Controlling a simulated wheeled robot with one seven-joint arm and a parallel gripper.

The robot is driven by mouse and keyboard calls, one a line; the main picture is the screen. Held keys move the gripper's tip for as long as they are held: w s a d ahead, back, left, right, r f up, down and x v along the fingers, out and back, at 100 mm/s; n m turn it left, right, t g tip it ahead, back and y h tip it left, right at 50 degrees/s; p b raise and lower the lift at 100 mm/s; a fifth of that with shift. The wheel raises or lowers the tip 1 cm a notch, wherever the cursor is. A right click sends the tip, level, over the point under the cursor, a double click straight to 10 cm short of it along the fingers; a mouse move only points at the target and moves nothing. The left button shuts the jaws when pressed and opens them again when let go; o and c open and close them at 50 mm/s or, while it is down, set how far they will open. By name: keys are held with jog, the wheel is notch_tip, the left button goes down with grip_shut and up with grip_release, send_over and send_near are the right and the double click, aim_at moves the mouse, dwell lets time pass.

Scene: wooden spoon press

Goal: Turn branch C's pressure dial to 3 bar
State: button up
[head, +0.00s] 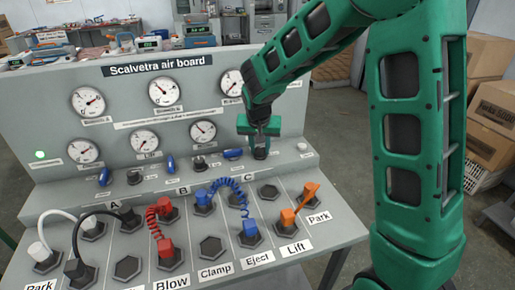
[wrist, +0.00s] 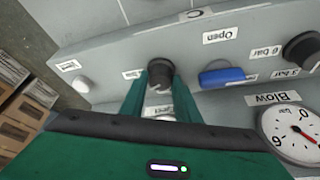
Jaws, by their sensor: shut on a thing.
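Branch C's pressure dial is a black round knob (head: 260,154) on the ledge, to the right of a blue lever (head: 233,153) and behind the letter C. My gripper (head: 261,134) reaches down to it from above. In the wrist view, my gripper's green fingers (wrist: 160,88) are shut on the black knob (wrist: 160,67), one on each side. Small labels (wrist: 132,75) sit beside the knob, but their text is too small to read and fingers partly cover them. I cannot tell the dial's setting. The gripper and arm hide part of the panel behind it.
Other dials stand along the ledge at B (head: 199,162) and A (head: 134,177), each beside a blue lever. Several gauges fill the board (head: 120,125). Coloured hoses and plugs, including an orange one (head: 300,205), occupy the front deck. Boxes (head: 490,110) stand at right.

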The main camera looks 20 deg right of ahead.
jog(key=n+y, duration=0.1)
jog(key=n, duration=0.1)
jog(key=n+y, duration=0.1)
jog(key=n, duration=0.1)
jog(key=n+y, duration=0.1)
jog(key=n, duration=0.2)
jog(key=shift+d, duration=0.25)
jog(key=n+y, duration=0.1)
jog(key=n, duration=0.2)
jog(key=n+y, duration=0.1)
jog(key=n, duration=0.2)
jog(key=shift+w+d+n+g, duration=0.2)
jog(key=shift+n+g, duration=0.1)
jog(key=shift+g, duration=0.1)
jog(key=o, duration=1)
jog(key=shift+s, duration=0.1)
jog(key=v, duration=1)
jog(key=shift+d+r, duration=0.1)
jog(key=shift+r, duration=0.25)
